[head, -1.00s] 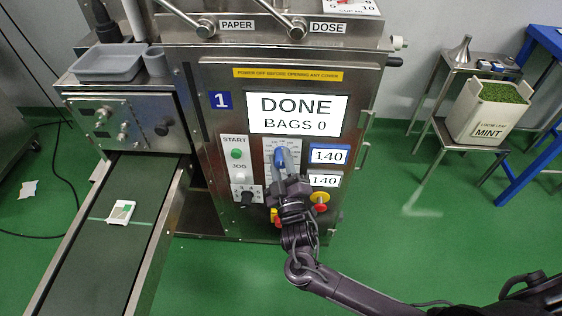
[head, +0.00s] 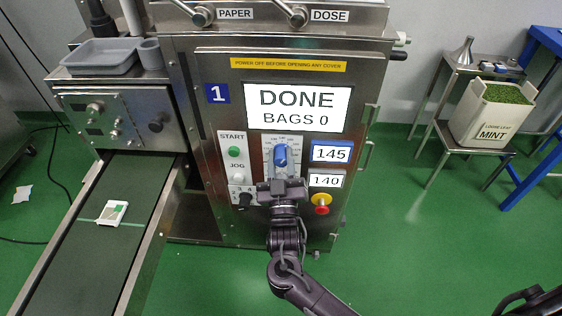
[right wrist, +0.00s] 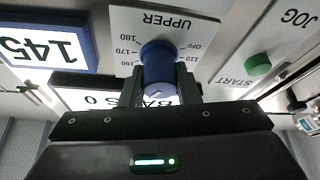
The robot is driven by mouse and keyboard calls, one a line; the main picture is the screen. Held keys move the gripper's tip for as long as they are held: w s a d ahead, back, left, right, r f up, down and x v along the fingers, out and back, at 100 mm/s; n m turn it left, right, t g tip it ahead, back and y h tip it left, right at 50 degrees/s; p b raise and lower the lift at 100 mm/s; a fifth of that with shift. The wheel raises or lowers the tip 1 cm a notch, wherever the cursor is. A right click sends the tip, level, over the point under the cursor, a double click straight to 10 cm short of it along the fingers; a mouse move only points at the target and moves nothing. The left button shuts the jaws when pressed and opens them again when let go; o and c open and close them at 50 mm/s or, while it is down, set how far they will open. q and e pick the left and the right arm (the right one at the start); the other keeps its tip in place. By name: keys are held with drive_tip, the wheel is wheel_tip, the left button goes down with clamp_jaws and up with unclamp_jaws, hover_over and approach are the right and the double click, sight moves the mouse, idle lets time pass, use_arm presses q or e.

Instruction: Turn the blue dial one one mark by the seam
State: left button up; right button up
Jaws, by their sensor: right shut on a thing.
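The blue dial (head: 281,156) is on the front panel of the packing machine, on a white scale plate marked UPPER. My right gripper (head: 282,177) is at the dial from below, shut on it. In the right wrist view the dial (right wrist: 158,66) sits between my fingers, and scale numbers such as 160, 170 and 180 show around it. The blue-framed display (head: 331,152) right of the dial reads 145. The lower display (head: 325,181) reads 140. My left gripper is not in view.
The large screen (head: 297,107) reads DONE, BAGS 0. Green START (head: 234,152) and white JOG (head: 238,178) buttons are left of the dial; a red emergency stop (head: 321,200) is at lower right. A teabag packet (head: 112,212) lies on the belt.

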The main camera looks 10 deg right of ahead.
sight(281, 164)
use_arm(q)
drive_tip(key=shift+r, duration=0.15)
use_arm(e)
drive_tip(key=o, duration=1)
drive_tip(key=v, duration=0.6)
drive_tip(key=shift+s+a+f, duration=0.1)
drive_tip(key=shift+s, duration=0.25)
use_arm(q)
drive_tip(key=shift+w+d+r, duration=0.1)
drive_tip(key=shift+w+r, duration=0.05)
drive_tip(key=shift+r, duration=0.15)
use_arm(e)
drive_tip(key=shift+s+a+f, duration=0.1)
drive_tip(key=shift+s+f, duration=0.1)
drive_tip(key=shift+s, duration=0.35)
